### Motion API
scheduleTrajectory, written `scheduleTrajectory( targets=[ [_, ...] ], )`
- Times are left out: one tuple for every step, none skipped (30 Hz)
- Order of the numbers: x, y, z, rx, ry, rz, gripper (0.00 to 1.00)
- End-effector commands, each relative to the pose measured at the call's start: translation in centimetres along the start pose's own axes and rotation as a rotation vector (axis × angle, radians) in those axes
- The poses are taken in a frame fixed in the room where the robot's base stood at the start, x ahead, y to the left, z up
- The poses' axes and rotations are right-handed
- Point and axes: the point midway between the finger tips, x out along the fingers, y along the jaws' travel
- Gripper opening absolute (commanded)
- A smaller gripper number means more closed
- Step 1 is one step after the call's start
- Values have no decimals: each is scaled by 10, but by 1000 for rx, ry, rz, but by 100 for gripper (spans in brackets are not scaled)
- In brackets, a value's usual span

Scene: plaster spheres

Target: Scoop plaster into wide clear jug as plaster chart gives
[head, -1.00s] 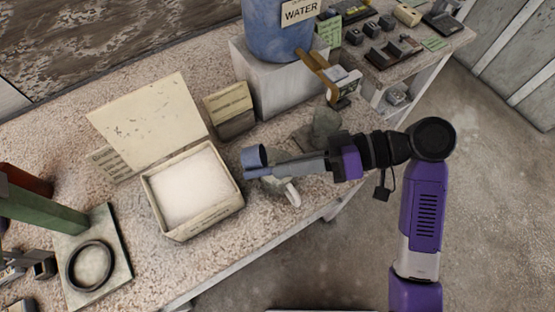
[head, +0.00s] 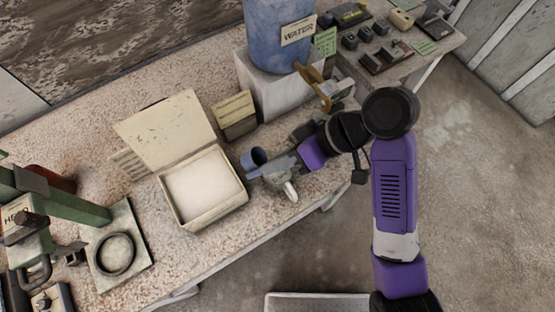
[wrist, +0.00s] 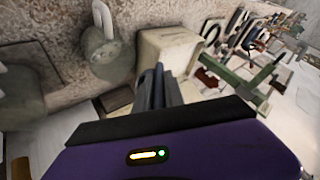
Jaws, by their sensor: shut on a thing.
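My gripper (head: 292,164) is shut on the handle of a blue-grey scoop (head: 253,158). The scoop's round cup is just right of the open plaster box (head: 178,213), which holds white plaster (head: 203,187). I cannot see inside the cup. A grey jug with a white handle (head: 290,191) stands just beneath the scoop, partly covered by it. In the wrist view, the scoop's dark handle (wrist: 158,88) points away from my jaws, and a grey jug with a white handle (wrist: 103,53) stands left of it.
A blue WATER barrel (head: 276,40) stands on a pale block (head: 285,93) at the back. A green press-like device (head: 70,205) and a plate with a black ring (head: 116,253) are at the left. The box's lid (head: 165,130) stands open. Small devices fill the far right shelf.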

Motion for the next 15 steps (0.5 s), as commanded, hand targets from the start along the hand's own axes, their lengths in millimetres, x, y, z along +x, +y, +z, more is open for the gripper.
scheduleTrajectory(
  targets=[
    [-5,-6,-6,-3,-16,17,0],
    [-6,-7,-7,-4,-26,27,0],
    [-6,-8,-8,-5,-40,41,0],
    [-6,-10,-10,-7,-56,55,0],
    [-6,-11,-11,-7,-71,69,0],
    [-7,-13,-13,-7,-88,87,0],
    [-8,-14,-15,-7,-101,101,0],
    [-9,-16,-16,-6,-114,114,0],
    [-9,-16,-17,-6,-126,130,0],
    [-9,-15,-18,-5,-129,135,0],
    [-9,-16,-19,-5,-134,141,0],
    [-10,-17,-20,-5,-142,149,0],
    [-10,-18,-22,-6,-148,155,0],
    [-10,-18,-22,-6,-154,161,0],
    [-11,-20,-23,-5,-163,169,0]
  ],
)
